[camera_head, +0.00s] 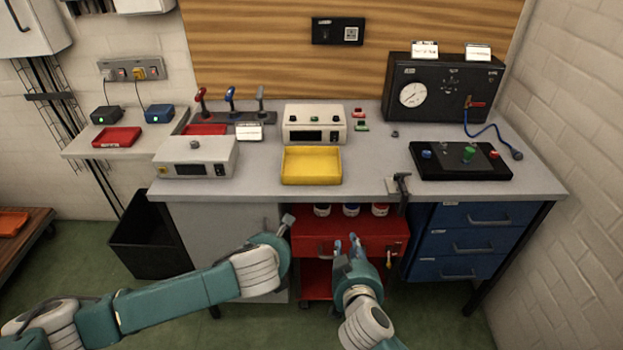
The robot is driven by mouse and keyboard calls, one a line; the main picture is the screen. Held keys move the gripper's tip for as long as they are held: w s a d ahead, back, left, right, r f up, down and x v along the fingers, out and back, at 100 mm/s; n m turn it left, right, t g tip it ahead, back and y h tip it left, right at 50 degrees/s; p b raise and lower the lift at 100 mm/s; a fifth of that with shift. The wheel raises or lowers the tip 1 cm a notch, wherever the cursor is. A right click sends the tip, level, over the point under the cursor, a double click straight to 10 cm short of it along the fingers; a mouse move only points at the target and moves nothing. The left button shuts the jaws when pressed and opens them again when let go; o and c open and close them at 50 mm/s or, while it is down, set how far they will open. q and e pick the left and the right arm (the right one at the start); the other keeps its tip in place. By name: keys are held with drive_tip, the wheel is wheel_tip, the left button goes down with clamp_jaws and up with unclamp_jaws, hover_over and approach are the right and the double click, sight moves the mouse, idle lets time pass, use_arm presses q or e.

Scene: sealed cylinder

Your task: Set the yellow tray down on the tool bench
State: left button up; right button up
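The yellow tray (311,165) rests on the tool bench (380,162), near its front edge and in front of a white box device with a dark display. It looks empty. My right gripper (346,243) is in front of the bench and below its top, near the red cart; its fingers look apart and nothing shows between them. My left gripper (287,222) is left of it, also below the bench top and clear of the tray. Its fingers are small and seen edge-on, so their opening is unclear.
A white box device (313,124) stands behind the tray, and another (196,157) to its left. A black panel with knobs (459,160) lies at right. A small clamp (402,187) sits at the front edge. A red cart (345,235) stands beneath the bench. Bare bench top lies right of the tray.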

drive_tip(key=v, duration=1.2)
drive_tip(key=shift+r, duration=0.5)
